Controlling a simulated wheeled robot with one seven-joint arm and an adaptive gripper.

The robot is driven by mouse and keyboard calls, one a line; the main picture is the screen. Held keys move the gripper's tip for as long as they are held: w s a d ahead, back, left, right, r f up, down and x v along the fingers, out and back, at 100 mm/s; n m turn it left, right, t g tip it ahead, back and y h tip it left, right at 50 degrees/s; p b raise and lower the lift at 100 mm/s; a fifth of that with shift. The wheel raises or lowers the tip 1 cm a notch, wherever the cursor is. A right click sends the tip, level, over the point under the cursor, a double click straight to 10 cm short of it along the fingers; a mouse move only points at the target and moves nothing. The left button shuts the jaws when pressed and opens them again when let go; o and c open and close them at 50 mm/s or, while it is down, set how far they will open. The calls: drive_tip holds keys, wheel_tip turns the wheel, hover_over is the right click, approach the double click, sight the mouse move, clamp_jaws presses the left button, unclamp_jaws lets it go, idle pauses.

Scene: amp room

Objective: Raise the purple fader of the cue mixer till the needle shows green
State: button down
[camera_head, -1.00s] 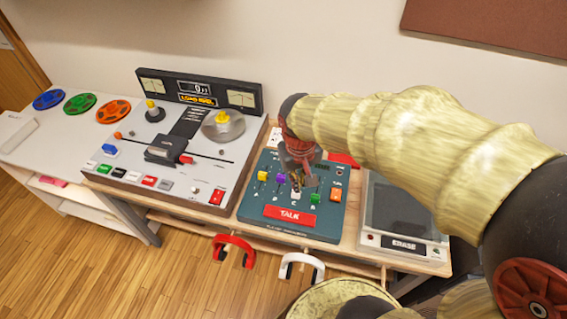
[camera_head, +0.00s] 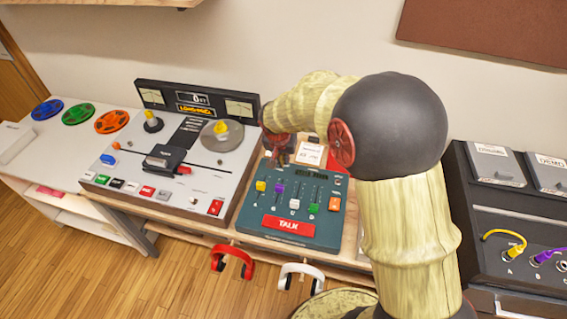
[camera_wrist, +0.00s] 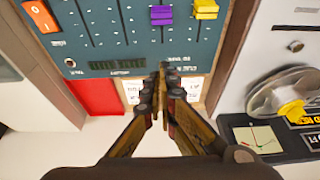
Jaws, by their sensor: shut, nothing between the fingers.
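The cue mixer (camera_head: 250,221) is a teal panel on the bench with a red TALK bar. Its purple fader (camera_head: 278,188) stands in its slot beside the yellow fader (camera_head: 261,185). In the wrist view the purple fader (camera_wrist: 161,15) is at the top edge, with bare slot between it and the mixer's far edge. My gripper (camera_head: 280,158) is at the far edge of the mixer, apart from the purple fader. In the wrist view my gripper (camera_wrist: 163,72) is shut and empty. I cannot make out a needle on the mixer.
The tape deck (camera_head: 130,171) stands left of the mixer; one of its needle meters (camera_wrist: 257,139) shows in the wrist view. Red headphones (camera_head: 232,249) hang in front.

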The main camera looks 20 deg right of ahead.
sight(279, 188)
drive_tip(key=b+x, duration=0.2)
drive_tip(key=x, duration=0.6)
drive_tip(key=shift+d+f+b, duration=0.1)
drive_tip(key=shift+f+b, duration=0.3)
drive_tip(key=s+a, duration=0.1)
drive_tip(key=s+a+b, duration=0.1)
drive_tip(key=shift+s+r, duration=0.3)
drive_tip(key=shift+s, duration=0.05)
drive_tip(key=shift+s+a, duration=0.25)
drive_tip(key=shift+s+a+b, duration=0.35)
drive_tip(key=shift+s+a, duration=0.25)
drive_tip(key=shift+s, duration=0.2)
drive_tip(key=shift+w+d+f, duration=0.1)
drive_tip(key=shift+w+d, duration=0.1)
